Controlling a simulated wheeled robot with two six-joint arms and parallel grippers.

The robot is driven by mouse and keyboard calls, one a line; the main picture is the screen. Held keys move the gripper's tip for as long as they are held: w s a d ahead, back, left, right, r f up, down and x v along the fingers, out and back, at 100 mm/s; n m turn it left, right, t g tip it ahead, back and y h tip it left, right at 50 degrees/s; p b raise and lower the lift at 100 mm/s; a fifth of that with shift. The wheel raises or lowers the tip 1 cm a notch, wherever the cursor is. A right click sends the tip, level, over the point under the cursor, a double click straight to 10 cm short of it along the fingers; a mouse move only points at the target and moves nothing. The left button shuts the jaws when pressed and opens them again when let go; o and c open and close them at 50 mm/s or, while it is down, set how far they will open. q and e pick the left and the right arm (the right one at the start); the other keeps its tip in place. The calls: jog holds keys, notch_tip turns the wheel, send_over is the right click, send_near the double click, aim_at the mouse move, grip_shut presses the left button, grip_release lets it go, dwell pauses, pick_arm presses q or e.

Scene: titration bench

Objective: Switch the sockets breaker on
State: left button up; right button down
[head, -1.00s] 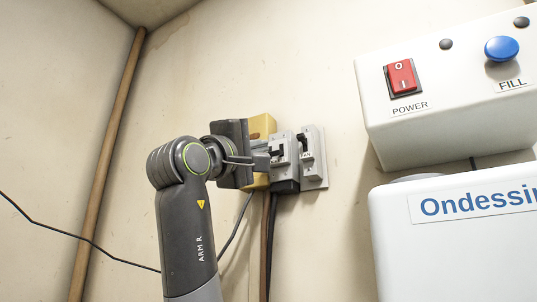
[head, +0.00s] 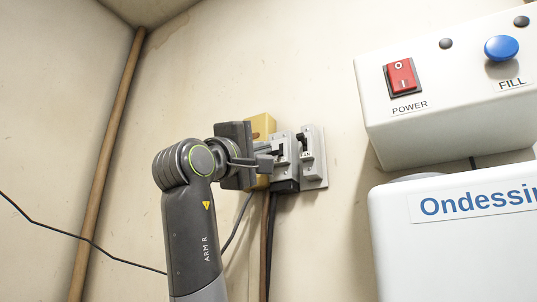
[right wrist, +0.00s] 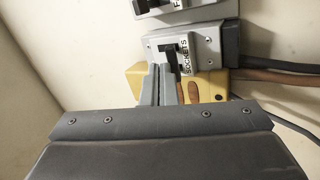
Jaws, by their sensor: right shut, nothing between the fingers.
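The sockets breaker (head: 290,167) is a grey box on the wall with a dark switch lever. In the right wrist view the sockets breaker (right wrist: 211,47) carries a SOCKETS label beside its dark lever (right wrist: 168,50). My right gripper (head: 271,161) is shut and empty, close in front of the breaker's left side. In the right wrist view its closed fingers (right wrist: 165,83) point at the lever and overlap the breaker's edge. I cannot tell whether they touch the lever. My left gripper is not in view.
A second grey breaker (head: 316,170) stands close to the right of the sockets breaker. A yellow box (head: 263,124) is on the wall to the left. Cables hang below. A white device with a red power switch (head: 402,76) and a blue knob fills the right side.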

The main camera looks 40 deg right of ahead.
jog(key=shift+w+d+r, duration=0.15)
jog(key=shift+d+r, duration=0.05)
jog(key=shift+d, duration=0.1)
dwell(1.5)
jog(key=shift+a+f, duration=0.25)
jog(key=shift+a, duration=0.05)
jog(key=shift+s+a+b, duration=0.15)
jog(key=shift+s+a, duration=0.2)
jog(key=shift+a, duration=0.45)
jog(key=shift+s+a+b, duration=0.15)
jog(key=shift+s+a, duration=0.25)
jog(key=shift+a, duration=0.35)
jog(key=shift+s+a+b, duration=0.15)
jog(key=shift+s+a, duration=0.2)
jog(key=shift+a, duration=0.45)
jog(key=shift+r, duration=0.1)
